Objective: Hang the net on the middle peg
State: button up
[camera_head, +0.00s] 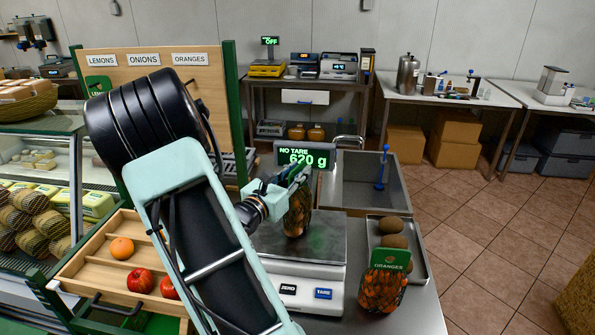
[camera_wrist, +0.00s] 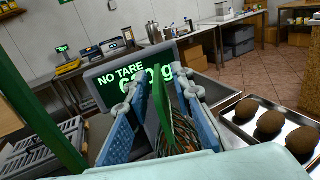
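A net (camera_head: 297,214) with brownish-orange contents and a green header stands upright on the scale plate (camera_head: 325,255). My gripper (camera_head: 297,177) is at its top. In the wrist view my gripper's fingers (camera_wrist: 158,90) are apart on either side of the green header (camera_wrist: 160,97), with gaps visible; the netting (camera_wrist: 184,132) shows below. The scale display (camera_head: 307,154) reads NO TARE, 620 g. The peg board (camera_head: 150,68) carries LEMONS, ONIONS and ORANGES labels. A green header (camera_head: 100,85) hangs under LEMONS. My arm hides the board below ONIONS; no middle peg shows.
A second net labelled ORANGES (camera_head: 383,281) stands right of the scale, in front of a metal tray (camera_head: 421,262) with brown round items. A sink (camera_head: 365,185) lies behind the scale. A wooden drawer (camera_head: 90,268) with fruit is at left.

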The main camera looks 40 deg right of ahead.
jog(key=f+b+v, duration=0.1)
jog(key=v, duration=0.9)
jog(key=shift+s+b, duration=0.4)
jog(key=shift+s, duration=0.05)
jog(key=shift+a, duration=0.15)
